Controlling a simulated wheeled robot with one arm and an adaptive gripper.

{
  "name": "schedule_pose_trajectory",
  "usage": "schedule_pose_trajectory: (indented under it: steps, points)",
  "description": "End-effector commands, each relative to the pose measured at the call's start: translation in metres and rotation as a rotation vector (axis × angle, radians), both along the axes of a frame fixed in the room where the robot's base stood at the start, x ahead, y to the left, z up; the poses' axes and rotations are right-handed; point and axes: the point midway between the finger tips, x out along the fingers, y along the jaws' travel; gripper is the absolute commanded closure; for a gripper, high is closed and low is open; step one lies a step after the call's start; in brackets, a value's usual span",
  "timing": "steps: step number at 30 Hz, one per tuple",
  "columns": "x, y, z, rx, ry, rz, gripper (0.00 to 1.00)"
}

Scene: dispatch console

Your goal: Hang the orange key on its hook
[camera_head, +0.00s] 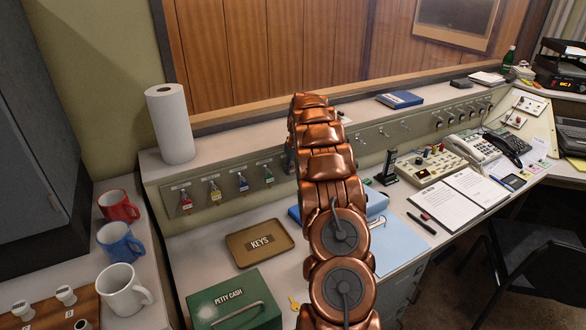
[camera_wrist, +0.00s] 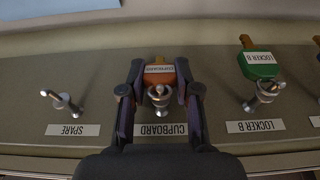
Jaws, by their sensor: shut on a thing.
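The orange key (camera_wrist: 184,72) has a tag marked CUPBOARD and shows in the wrist view, which is upside down. My gripper (camera_wrist: 160,76) is shut on it, with one finger on each side. The metal cupboard hook (camera_wrist: 158,95) stands between the fingers, in front of the orange tag. Its plate (camera_wrist: 161,130) also reads CUPBOARD. I cannot tell whether the hook passes through the key's hole. In the head view my arm hides the key and nearly all of the gripper.
A green key (camera_wrist: 258,66) hangs at the LOCKER B hook (camera_wrist: 268,91) beside the gripper. The SPARE hook (camera_wrist: 66,102) on the other side is bare. A KEYS tray (camera_head: 282,240) and a petty cash box (camera_head: 208,310) stand on the desk. A paper roll (camera_head: 170,125) stands on the ledge.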

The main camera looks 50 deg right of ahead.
Motion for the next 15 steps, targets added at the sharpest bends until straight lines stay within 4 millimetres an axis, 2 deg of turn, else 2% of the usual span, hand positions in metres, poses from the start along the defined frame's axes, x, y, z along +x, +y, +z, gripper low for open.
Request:
schedule_pose_trajectory:
  steps: [1, 14, 15]
  points:
    - [0.0059, 0.0001, 0.0032, -0.008, -0.013, 0.003, 1.0]
    - [0.0094, 0.0001, 0.0021, -0.008, -0.013, 0.004, 1.0]
    - [0.0095, 0.0002, 0.0021, -0.007, -0.012, 0.004, 0.65]
